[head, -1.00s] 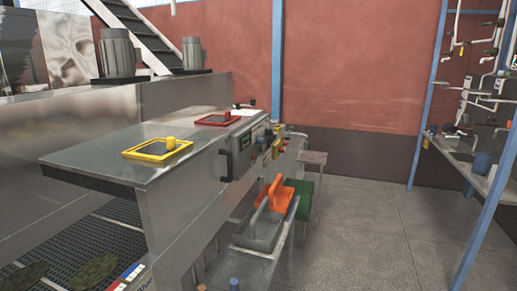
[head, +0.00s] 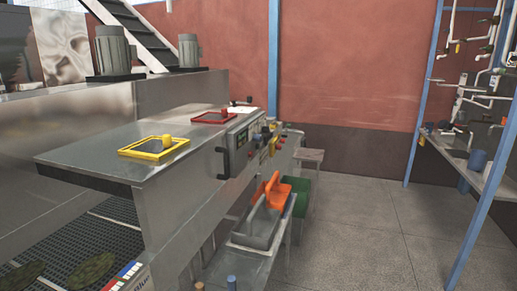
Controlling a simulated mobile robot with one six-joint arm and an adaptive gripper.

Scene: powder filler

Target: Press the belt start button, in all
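A steel machine (head: 95,158) runs along the left in the head view. Its front face carries a control panel (head: 241,138) with a display and several small knobs or buttons, some red or yellow. The panel is seen at a steep angle, so I cannot tell which one is the belt start button. My gripper is not clearly in view, and nothing is seen touching the panel.
Yellow-framed (head: 154,147) and red-framed (head: 214,118) hatches sit on the machine top. An orange scoop-like object (head: 272,188) lies in a grey tray (head: 258,226) beside a green bin (head: 299,196). A blue-framed shelf (head: 462,168) stands right. The grey floor (head: 358,235) between is clear.

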